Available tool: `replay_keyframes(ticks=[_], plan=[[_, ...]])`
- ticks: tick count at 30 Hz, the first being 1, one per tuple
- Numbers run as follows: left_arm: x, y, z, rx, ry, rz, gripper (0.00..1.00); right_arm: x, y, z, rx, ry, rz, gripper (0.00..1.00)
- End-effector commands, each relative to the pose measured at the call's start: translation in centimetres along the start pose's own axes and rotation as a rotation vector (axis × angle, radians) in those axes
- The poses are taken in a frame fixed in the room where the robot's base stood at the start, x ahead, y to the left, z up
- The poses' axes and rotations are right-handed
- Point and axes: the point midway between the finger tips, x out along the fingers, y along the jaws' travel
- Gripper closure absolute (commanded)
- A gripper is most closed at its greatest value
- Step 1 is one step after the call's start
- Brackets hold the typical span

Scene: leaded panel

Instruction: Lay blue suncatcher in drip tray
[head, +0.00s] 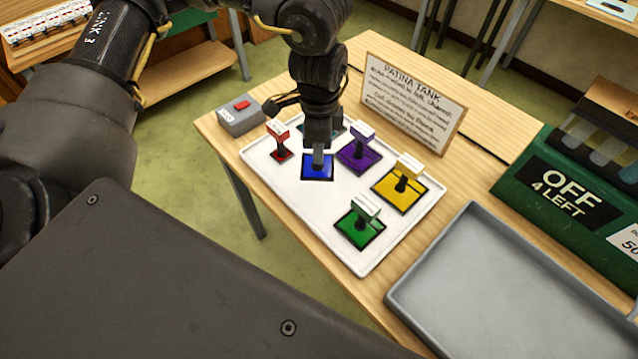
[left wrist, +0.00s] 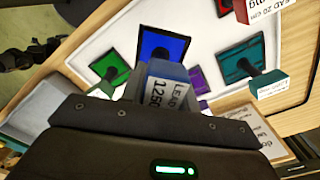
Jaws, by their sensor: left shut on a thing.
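The blue suncatcher (head: 317,172) is a small dark-framed blue square with an upright handle. It is at the white tray (head: 312,226), among the other suncatchers; I cannot tell whether it touches the tray surface. My left gripper (head: 318,146) points down over it and is shut on its handle. In the left wrist view the blue suncatcher (left wrist: 162,45) shows beyond its blue-and-white tag (left wrist: 168,88), which sits at the jaws. The grey, empty, low-rimmed tray (head: 530,290) at the front right looks like the drip tray. My right gripper is not in view.
Red (head: 281,153), purple (head: 358,156), yellow (head: 401,189) and green (head: 360,229) suncatchers stand close around; a teal one (left wrist: 245,60) is partly hidden. A sign (head: 412,104), a button box (head: 240,116) and a green rack (head: 575,190) border the table.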

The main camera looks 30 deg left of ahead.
Motion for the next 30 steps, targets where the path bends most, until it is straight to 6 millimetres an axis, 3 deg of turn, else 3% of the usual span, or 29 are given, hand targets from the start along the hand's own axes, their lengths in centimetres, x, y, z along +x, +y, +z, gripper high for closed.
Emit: replay_keyframes(ticks=[6, 12, 20, 30], plan=[[-1.1, 0.1, 0.0, 0.483, 0.001, 0.000, 0.96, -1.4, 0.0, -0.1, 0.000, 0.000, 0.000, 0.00], [-1.4, 0.1, 0.1, 0.736, 0.000, -0.001, 0.96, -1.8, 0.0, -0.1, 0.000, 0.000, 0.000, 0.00], [-0.9, 0.1, 0.2, 0.790, 0.000, 0.002, 0.96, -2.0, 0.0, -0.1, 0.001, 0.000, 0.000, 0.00], [4.2, 0.1, 0.2, 0.788, 0.000, 0.001, 0.96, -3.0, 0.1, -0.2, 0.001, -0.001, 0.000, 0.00]])
